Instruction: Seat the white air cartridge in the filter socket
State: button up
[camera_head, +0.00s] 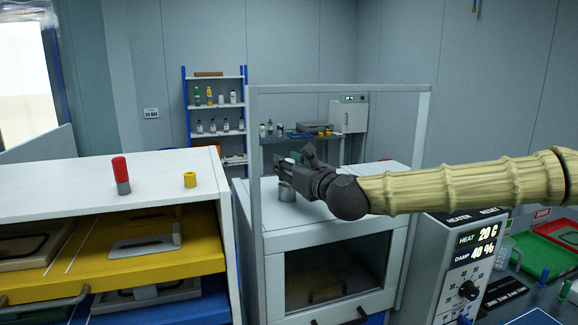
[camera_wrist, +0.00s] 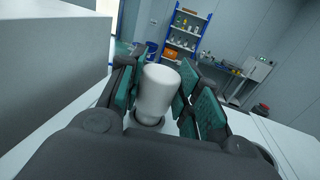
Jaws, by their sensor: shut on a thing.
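The white air cartridge (camera_wrist: 157,88) stands upright between the green-padded fingers of my gripper (camera_wrist: 160,92) in the wrist view. The gripper is shut on it. A dark ring and a pale rim show around the cartridge's lower end; I cannot tell whether it sits inside or just above them. In the head view my gripper (camera_head: 288,170) is over the white cabinet top, right above a short grey cylinder (camera_head: 286,192), which looks like the filter socket. The cartridge is mostly hidden there by the fingers.
A pale frame (camera_head: 255,150) rises around the cabinet top. A heater panel (camera_head: 465,265) is at the right. A shelf (camera_head: 216,110) stands at the back.

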jog(key=shift+f+b, duration=0.9)
jog(key=shift+f, duration=0.1)
jog(key=o, duration=1.2)
